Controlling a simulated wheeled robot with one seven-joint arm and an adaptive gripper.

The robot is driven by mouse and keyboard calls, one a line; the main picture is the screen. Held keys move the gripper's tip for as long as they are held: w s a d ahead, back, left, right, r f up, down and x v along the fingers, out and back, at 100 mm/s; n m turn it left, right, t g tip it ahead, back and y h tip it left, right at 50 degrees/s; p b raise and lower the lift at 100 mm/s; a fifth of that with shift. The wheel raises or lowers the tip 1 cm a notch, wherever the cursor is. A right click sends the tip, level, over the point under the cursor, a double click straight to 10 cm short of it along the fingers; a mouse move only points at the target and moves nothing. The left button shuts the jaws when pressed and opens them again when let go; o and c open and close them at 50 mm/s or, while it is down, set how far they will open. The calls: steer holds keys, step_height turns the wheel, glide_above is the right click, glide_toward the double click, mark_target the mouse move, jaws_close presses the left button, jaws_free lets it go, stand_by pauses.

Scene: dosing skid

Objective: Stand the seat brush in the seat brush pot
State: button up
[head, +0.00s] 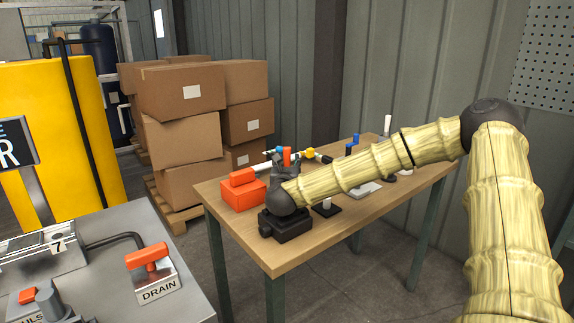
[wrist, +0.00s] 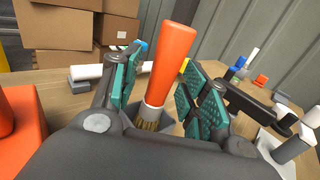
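The seat brush has an orange handle (wrist: 170,60), a pale metal collar and tan bristles. It stands slightly tilted in the wrist view, and its handle top also shows in the head view (head: 287,156). My gripper (wrist: 163,92) has its teal-padded fingers on either side of the handle, with gaps showing, so it looks open around the brush. It shows small in the head view (head: 284,165). A grey rim (wrist: 171,126), seemingly the seat brush pot, surrounds the bristles' lower part. My gripper's body hides the pot's base, so I cannot tell how deep the bristles sit.
A wooden table (head: 308,253) carries the work. An orange box (head: 240,193) stands close left of my gripper. A white cylinder on a grey stand (wrist: 86,72) lies behind; several blue, white and black items stand to the right. Cardboard boxes (head: 183,90) are stacked behind the table.

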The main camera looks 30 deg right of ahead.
step_height(320, 180, up, 10)
steer(key=shift+f, duration=0.1)
stand_by(0.6)
stand_by(0.4)
